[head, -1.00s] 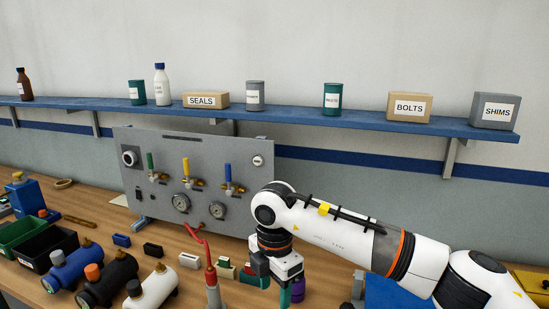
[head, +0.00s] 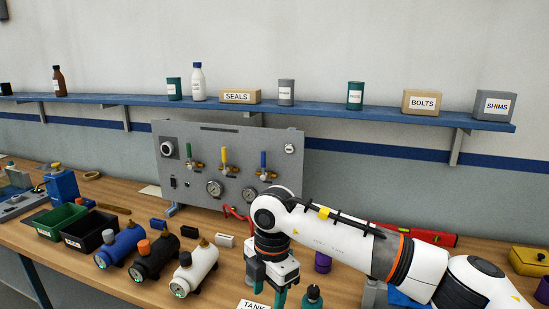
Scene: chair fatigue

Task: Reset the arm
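My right arm comes in from the right, its white forearm stretched across the bench. My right gripper (head: 269,289) points down over the front middle of the bench. Its two teal fingers look apart, with nothing seen between them; the tips are near the lower picture edge. My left arm and gripper are not in view.
Blue, black and white cylinders (head: 195,271) lie left of the gripper, near green and black bins (head: 92,237). A gauge panel (head: 225,170) stands behind. A teal bottle (head: 312,298) and TANK card (head: 253,305) are close by. A red level (head: 440,238) lies behind the forearm.

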